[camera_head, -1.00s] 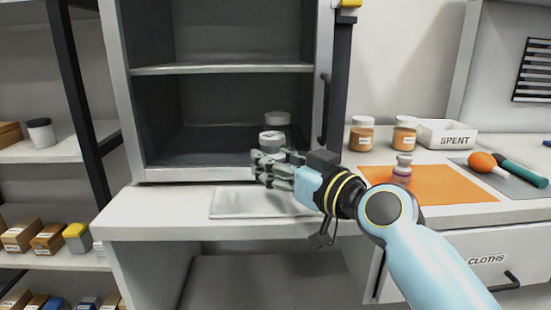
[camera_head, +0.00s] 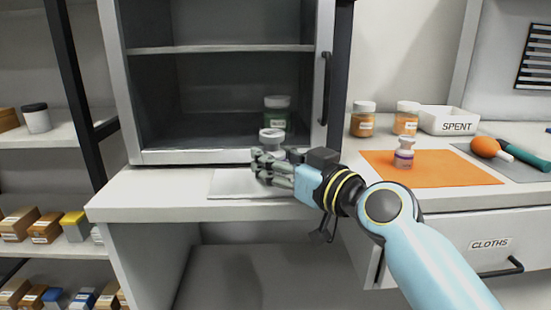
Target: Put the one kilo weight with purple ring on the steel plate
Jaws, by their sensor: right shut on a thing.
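A silver weight with a purple ring (camera_head: 404,155) stands upright on the orange mat (camera_head: 455,168) at the right. A pale, flat plate (camera_head: 228,184) lies on the counter in front of the open cabinet; it looks like the steel plate. My right gripper (camera_head: 268,168) is over the plate's right part. It is shut on a silver, pale-topped thing (camera_head: 271,136), whose lower part the fingers hide. I see no ring on it, and cannot tell whether it touches the plate. My left gripper is not in view.
A green jar (camera_head: 277,107) stands in the cabinet behind the held thing. Two amber jars (camera_head: 363,124) (camera_head: 406,119) and a white SPENT tray (camera_head: 447,121) stand at the back right. An orange-ended tool lies on a grey mat. The counter left of the plate is clear.

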